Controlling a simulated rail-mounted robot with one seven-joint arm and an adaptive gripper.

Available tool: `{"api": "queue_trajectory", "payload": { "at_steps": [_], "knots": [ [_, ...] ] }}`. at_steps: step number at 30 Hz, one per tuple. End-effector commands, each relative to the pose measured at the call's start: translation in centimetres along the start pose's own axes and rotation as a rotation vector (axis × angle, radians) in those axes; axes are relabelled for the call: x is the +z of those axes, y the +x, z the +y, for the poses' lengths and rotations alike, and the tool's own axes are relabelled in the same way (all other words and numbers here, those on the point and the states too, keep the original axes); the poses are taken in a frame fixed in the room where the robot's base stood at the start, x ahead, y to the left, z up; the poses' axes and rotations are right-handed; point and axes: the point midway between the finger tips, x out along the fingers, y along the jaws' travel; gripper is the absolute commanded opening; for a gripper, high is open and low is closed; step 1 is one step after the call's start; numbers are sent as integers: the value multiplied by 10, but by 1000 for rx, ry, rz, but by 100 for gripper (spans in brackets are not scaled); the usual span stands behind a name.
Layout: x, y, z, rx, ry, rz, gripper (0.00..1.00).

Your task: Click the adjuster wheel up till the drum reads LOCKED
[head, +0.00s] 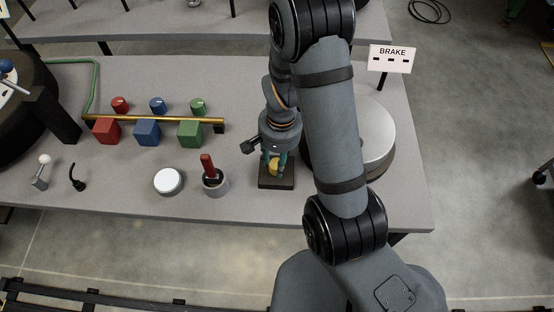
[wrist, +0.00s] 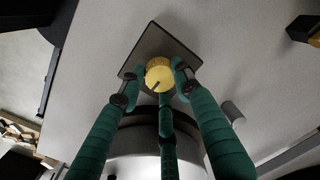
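A yellow round knob (wrist: 158,76) with a dark pointer mark sits on a square dark plate (wrist: 152,42); it looks like the adjuster wheel. In the head view the knob (head: 273,167) is partly hidden by my gripper (head: 275,160). My gripper's teal fingers (wrist: 160,82) close around the knob from several sides, with tips against or very near its rim. A large pale round drum (head: 378,135) stands right of the plate, mostly behind my arm. The BRAKE sign (head: 392,57) shows dark dashes under its name; I see no LOCKED reading.
Left of the plate stand a red-handled lever (head: 208,168) in a grey base and a white round button (head: 169,181). Farther left are red, blue and green blocks (head: 147,132) before a brass bar (head: 150,119). The table's front edge (head: 250,215) is clear.

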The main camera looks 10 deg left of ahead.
Motion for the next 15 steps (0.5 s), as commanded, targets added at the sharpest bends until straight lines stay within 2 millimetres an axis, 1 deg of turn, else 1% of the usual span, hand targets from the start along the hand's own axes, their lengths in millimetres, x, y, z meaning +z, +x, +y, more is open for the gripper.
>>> {"api": "queue_trajectory", "payload": {
  "at_steps": [2,9,15],
  "knots": [
    [-2,-1,-1,-2,-1,4,37],
    [-1,0,0,-1,-1,2,51],
    [0,0,0,-1,-1,1,51]
  ]
}}
